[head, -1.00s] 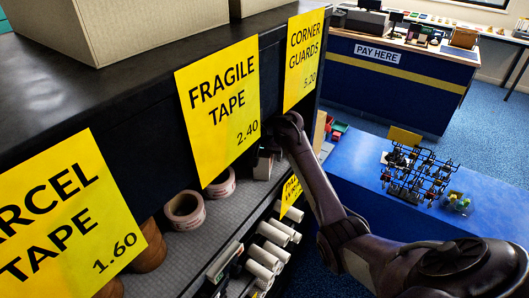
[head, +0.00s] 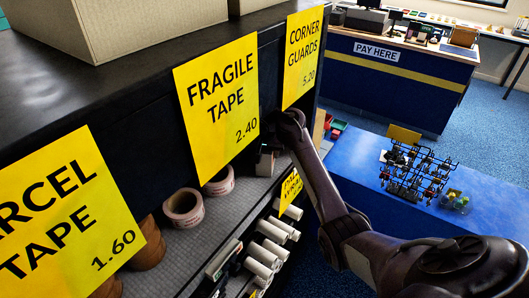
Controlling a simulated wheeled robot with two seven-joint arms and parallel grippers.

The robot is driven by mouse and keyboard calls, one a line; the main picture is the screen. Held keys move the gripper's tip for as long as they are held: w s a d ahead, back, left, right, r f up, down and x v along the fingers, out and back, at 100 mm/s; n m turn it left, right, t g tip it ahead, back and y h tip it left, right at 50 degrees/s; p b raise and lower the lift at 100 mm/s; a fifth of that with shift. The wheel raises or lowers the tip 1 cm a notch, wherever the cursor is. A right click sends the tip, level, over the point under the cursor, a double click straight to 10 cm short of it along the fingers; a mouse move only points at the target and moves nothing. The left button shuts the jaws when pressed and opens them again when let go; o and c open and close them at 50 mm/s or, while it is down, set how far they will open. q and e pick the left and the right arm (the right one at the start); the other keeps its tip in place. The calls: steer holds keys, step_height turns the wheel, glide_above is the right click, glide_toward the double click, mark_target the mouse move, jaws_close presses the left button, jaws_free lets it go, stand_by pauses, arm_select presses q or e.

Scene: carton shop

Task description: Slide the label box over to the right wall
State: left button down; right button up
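The shelf's right wall is mostly hidden behind my arm. My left gripper is out of view.
Tape rolls (head: 184,208) stand on the shelf left of the box. Yellow price signs, including the fragile tape sign (head: 217,105), hang over the opening. White tubes (head: 272,231) lie below. A blue table (head: 350,165) with a wire rack (head: 412,172) stands at the right.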

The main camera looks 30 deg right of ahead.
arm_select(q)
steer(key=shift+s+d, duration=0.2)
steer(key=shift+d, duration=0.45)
arm_select(e)
steer(key=shift+s+d, duration=0.15)
steer(key=shift+d, duration=0.95)
steer(key=shift+s+d, duration=0.15)
steer(key=shift+d, duration=0.9)
steer(key=o, duration=1.3)
steer(key=shift+a+r+b, duration=0.15)
steer(key=shift+r+b, duration=0.05)
steer(key=shift+b, duration=0.25)
steer(key=s+a+b, duration=0.2)
steer(key=s+a, duration=0.1)
steer(key=s, duration=0.1)
steer(key=s+a+b, duration=0.2)
steer(key=s+a, duration=0.2)
steer(key=shift+s+a+r+b, duration=0.1)
steer(key=shift+a+r+b, duration=0.1)
steer(key=shift+b, duration=0.15)
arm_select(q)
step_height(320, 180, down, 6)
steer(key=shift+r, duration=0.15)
arm_select(e)
steer(key=shift+s+a+r, duration=0.15)
steer(key=shift+s+a, duration=0.3)
steer(key=shift+s, duration=0.05)
